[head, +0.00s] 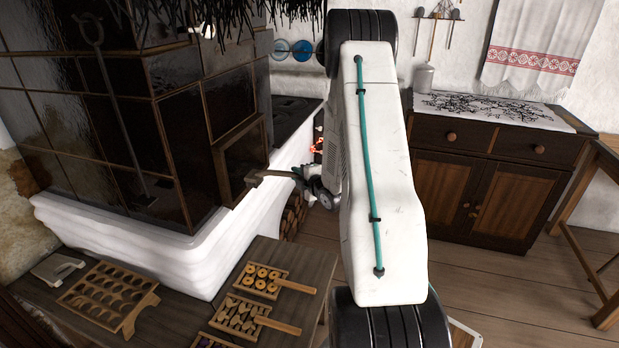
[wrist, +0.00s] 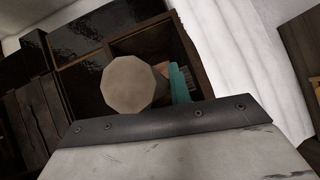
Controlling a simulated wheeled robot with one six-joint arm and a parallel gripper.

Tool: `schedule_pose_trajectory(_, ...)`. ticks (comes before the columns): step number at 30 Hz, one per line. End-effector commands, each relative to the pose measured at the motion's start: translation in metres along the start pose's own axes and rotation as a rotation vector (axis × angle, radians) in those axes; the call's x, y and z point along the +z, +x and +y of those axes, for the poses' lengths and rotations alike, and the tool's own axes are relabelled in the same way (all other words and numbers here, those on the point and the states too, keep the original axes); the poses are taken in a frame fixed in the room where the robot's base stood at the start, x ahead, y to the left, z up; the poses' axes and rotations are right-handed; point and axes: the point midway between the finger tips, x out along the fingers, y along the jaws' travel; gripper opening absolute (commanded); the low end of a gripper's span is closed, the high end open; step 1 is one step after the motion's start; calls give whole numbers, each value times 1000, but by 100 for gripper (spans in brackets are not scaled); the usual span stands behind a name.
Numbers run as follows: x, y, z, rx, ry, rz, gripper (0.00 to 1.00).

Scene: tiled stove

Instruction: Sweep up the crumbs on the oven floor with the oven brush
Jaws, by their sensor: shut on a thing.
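My gripper (head: 299,173) is beside the tiled stove, shut on the handle of the oven brush (head: 272,174). The brush points left, its head end at the oven opening (head: 236,165) in the stove's side. In the wrist view the brush handle's pale round butt (wrist: 130,85) faces the camera, with a teal part of my gripper (wrist: 179,84) beside it. Behind them is the dark, framed oven opening (wrist: 148,42). The bristles cannot be made out. The oven floor is mostly hidden and I see no crumbs.
The white stove plinth (head: 125,240) juts out below the tiles. A bench (head: 320,262) in front holds wooden trays (head: 262,280). A long iron tool (head: 118,110) hangs along the stove. Something glows red (head: 317,146) behind my arm. A cabinet (head: 485,180) stands right; open floor lies between.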

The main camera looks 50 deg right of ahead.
Motion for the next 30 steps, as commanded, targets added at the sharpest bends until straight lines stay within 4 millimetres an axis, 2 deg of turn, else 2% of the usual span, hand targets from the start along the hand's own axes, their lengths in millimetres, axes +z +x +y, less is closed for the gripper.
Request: schedule_pose_trajectory(30,-89,117,2,2,1,1,0)
